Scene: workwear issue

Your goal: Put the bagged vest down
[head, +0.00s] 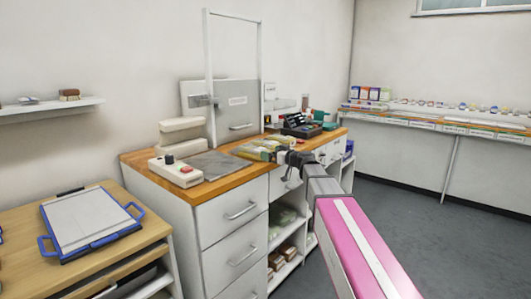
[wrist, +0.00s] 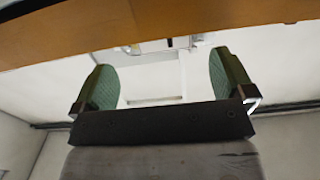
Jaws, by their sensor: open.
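A clear bag with yellow-green contents, which looks like the bagged vest (head: 254,152), lies on the wooden counter top (head: 222,184) in the head view. More bagged material lies against it, and I cannot tell how many bags there are. My gripper (head: 298,158) is at the counter's front edge, just right of the bag, and partly hides what is behind it. In the wrist view my gripper (wrist: 164,80) is open, with nothing between its green pads. The bag does not show in the wrist view.
A sealing machine (head: 178,172) and a grey mat (head: 215,164) are on the counter's left. A dark box (head: 300,126) stands behind the bags. White drawers (head: 232,210) and open shelves are below.

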